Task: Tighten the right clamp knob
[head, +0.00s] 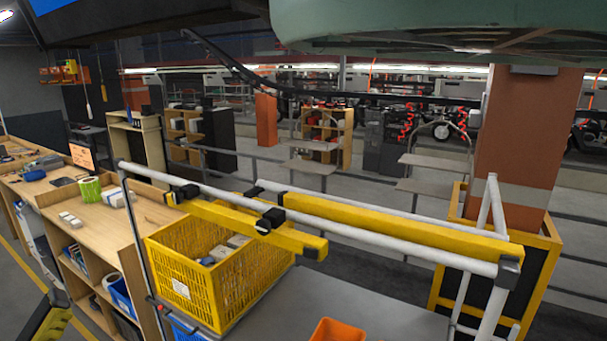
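A white guide rail (395,242) runs from the left middle to the lower right. A yellow bar (225,218) is fixed along it by black clamps. The right clamp (270,217) is a dark block around the rail near the picture's middle, and a small rounded black part that may be its knob (263,227) sits at its lower left. The left clamp (187,191) is further up the rail. At this size I cannot tell how tight either knob is.
A yellow crate (215,291) with several items stands below the bar, on a grey surface (378,314) with an orange bin (337,331). A wooden bench (115,228) is at left. A brown pillar (522,140) with a yellow guard stands at right.

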